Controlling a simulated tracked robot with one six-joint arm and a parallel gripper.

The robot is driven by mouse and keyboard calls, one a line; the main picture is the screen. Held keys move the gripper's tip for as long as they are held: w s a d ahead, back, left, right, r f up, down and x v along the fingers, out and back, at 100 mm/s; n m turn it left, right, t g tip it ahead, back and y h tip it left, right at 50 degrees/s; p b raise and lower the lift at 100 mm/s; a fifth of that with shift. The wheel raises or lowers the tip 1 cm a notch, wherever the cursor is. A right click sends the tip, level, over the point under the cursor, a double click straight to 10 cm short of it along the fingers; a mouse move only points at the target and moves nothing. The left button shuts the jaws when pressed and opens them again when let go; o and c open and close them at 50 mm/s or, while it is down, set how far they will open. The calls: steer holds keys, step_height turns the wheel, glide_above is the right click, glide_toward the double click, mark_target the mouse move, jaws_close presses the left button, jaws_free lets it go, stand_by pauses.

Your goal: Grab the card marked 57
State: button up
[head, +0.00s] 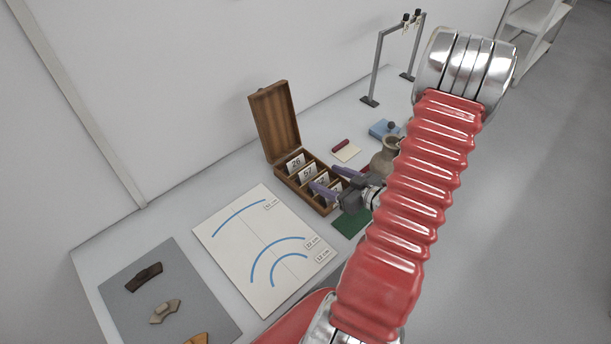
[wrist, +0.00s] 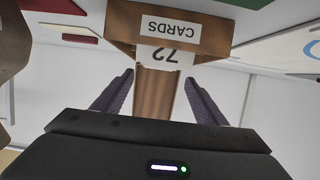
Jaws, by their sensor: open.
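The card marked 57 (head: 307,173) stands in a wooden card box (head: 283,173), second from the lid end, behind the card marked 26 (head: 295,161). My gripper (head: 336,182) is open at the box's near end, its purple fingers partly hiding the cards nearest me. In the wrist view, which is upside down, my gripper (wrist: 158,80) has its two fingers apart with nothing held between them. A card reading 72 (wrist: 165,54) shows there behind the box's CARDS label (wrist: 170,31). I cannot make out card 57 in the wrist view.
The box's raised lid (head: 275,120) stands at its far end. A jug (head: 384,160) is close right of my gripper. A white board with blue arcs (head: 235,235) lies left of the box, and a grey mat with sherds (head: 125,285) is further left.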

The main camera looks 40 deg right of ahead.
mark_target(307, 168)
steer(key=shift+x, duration=1.55)
steer(key=shift+x, duration=2.6)
steer(key=shift+r, duration=0.1)
steer(key=shift+c, duration=0.6)
steer(key=c, duration=0.7)
steer(key=shift+o, duration=0.2)
steer(key=shift+r, duration=0.15)
step_height(307, 168, up, 10)
